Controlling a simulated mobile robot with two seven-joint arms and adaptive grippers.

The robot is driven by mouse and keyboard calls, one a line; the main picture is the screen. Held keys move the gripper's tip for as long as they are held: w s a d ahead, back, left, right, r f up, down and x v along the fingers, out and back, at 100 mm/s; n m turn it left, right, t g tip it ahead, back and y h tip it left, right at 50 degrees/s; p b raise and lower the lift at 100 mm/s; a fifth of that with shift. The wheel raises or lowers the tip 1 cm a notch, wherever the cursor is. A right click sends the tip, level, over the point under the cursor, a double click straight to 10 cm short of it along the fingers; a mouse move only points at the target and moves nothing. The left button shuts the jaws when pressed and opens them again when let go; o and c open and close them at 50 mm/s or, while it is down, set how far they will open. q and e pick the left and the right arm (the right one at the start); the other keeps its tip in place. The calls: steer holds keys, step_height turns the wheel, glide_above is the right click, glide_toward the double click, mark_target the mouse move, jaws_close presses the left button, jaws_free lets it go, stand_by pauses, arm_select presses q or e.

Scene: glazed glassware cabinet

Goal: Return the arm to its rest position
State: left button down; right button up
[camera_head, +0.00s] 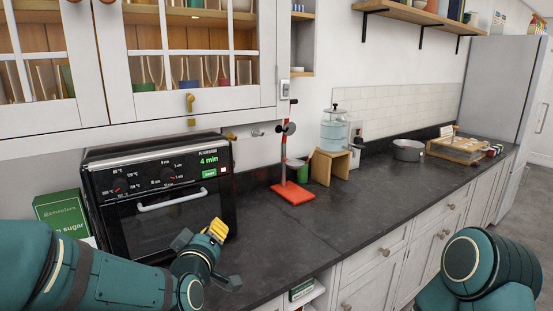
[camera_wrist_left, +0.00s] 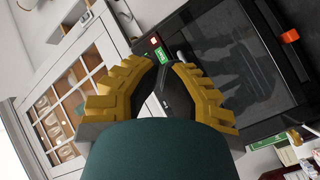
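My left arm comes in from the lower left in the head view. Its gripper (camera_head: 217,229) is in front of the oven's lower right part, above the dark countertop, with its yellow fingertips together. In the left wrist view, the yellow fingers (camera_wrist_left: 165,68) lean in toward each other with nothing visible between them. My right arm shows as teal links at the lower right of the head view; its gripper is out of the frame.
A black oven (camera_head: 165,200) stands behind the left gripper, beside a green sugar box (camera_head: 62,212). A red-based stand (camera_head: 291,192), water dispenser (camera_head: 334,130) and pot (camera_head: 408,150) stand along the countertop (camera_head: 345,215). The glazed cabinet (camera_head: 155,55) hangs above. The middle counter is clear.

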arm_select(q)
steer(key=f+m+g, duration=0.1)
steer(key=f, duration=0.4)
steer(key=f+g, duration=0.2)
steer(key=f, duration=0.4)
steer(key=d+f+m+g, duration=0.1)
steer(key=f+g, duration=0.1)
steer(key=f, duration=0.4)
steer(key=shift+m, duration=0.3)
steer(key=s+d+f+m+g+h, duration=0.2)
steer(key=s+f+g, duration=0.8)
steer(key=s+f, duration=1.1)
step_height(320, 180, down, 2)
steer(key=shift+s+d+f+m+g, duration=0.2)
steer(key=shift+s+d+m+g, duration=0.3)
steer(key=shift+m, duration=0.5)
